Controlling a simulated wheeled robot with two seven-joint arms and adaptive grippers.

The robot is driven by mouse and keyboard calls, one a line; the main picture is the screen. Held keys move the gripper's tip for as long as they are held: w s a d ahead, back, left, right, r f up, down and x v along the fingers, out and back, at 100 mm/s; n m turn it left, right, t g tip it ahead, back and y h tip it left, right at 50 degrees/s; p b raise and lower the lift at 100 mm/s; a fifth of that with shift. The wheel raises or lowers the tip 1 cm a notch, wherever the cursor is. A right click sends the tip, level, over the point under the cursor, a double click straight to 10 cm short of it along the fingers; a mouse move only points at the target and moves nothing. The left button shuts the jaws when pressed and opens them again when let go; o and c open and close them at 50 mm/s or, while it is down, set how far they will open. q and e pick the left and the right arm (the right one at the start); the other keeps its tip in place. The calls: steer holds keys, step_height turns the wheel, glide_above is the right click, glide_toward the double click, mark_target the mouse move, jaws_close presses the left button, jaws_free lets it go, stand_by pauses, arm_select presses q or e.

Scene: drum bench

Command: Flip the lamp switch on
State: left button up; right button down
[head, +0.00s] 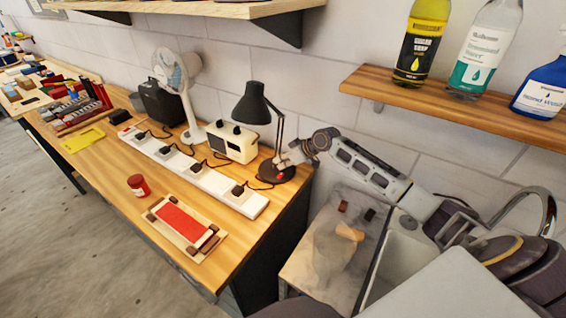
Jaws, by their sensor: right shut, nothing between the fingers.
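The black desk lamp (254,107) stands at the bench's right end. The lamp's switch is too small or hidden to make out. A long white power strip (250,207) with several black plugs runs along the bench in front of the lamp. My left gripper is not in view.
A cream radio-like box (232,143), a white fan (187,90) and a black case (160,104) stand behind the strip. A bottle shelf (440,97) overhangs the right.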

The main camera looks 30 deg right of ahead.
steer(key=shift+r, duration=0.35)
steer(key=shift+s+d+r, duration=0.15)
steer(key=shift+s, duration=0.1)
steer(key=s+a+b+v, duration=0.1)
steer(key=v, duration=0.8)
steer(key=shift+a, duration=0.2)
stand_by(0.3)
